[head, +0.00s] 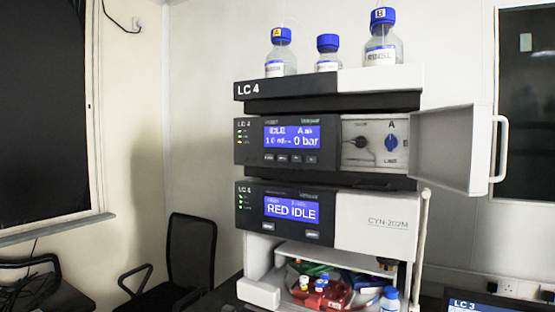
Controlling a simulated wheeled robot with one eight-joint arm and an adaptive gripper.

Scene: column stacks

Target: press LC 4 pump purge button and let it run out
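The LC 4 stack stands right of centre in the head view. Its pump module (376,127) has a blue display (291,136) reading IDLE and 0 bar. A row of small dark buttons (296,159) sits under the display; their labels are too small to read, so I cannot tell which one is purge. The pump's front door (452,150) is swung open to the right, showing a blue valve knob (391,143) marked A and LINE, and a smaller knob (361,143). My gripper is not in view.
A lower module (372,222) reads RED IDLE. Blue-capped bottles (381,38) stand on top. An open bay below holds vials and red items (323,294). A black chair (190,250) stands left. A screen (487,304) labelled LC 3 is at lower right.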

